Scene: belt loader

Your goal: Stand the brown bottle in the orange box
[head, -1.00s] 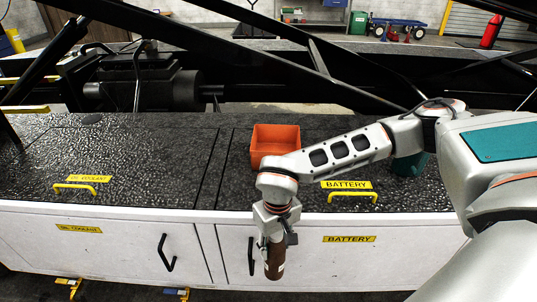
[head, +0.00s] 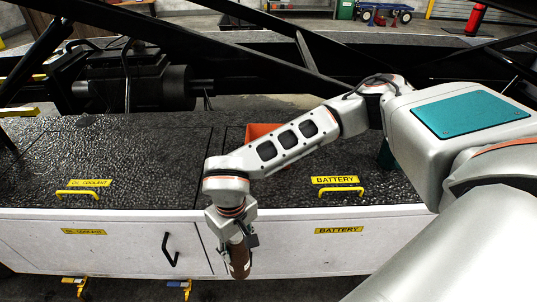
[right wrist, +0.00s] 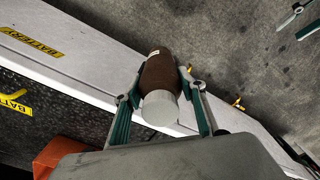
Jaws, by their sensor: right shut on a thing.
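The brown bottle (head: 238,258) hangs below my right gripper (head: 236,240) in the head view, in front of the loader's white side. My right gripper is shut on it. In the right wrist view the bottle (right wrist: 160,85) lies between the two fingers of the gripper (right wrist: 158,88), its pale round end toward the camera. The orange box (head: 262,131) sits on the dark deck behind my right forearm, which hides most of it. An orange corner of the box (right wrist: 62,153) shows at the bottom of the right wrist view.
The dark textured deck (head: 110,150) is mostly clear on the left. Yellow handles (head: 341,191) stand near its front edge. A dark green object (head: 385,155) stands on the deck, partly behind my arm. Black beams (head: 230,60) cross above the deck.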

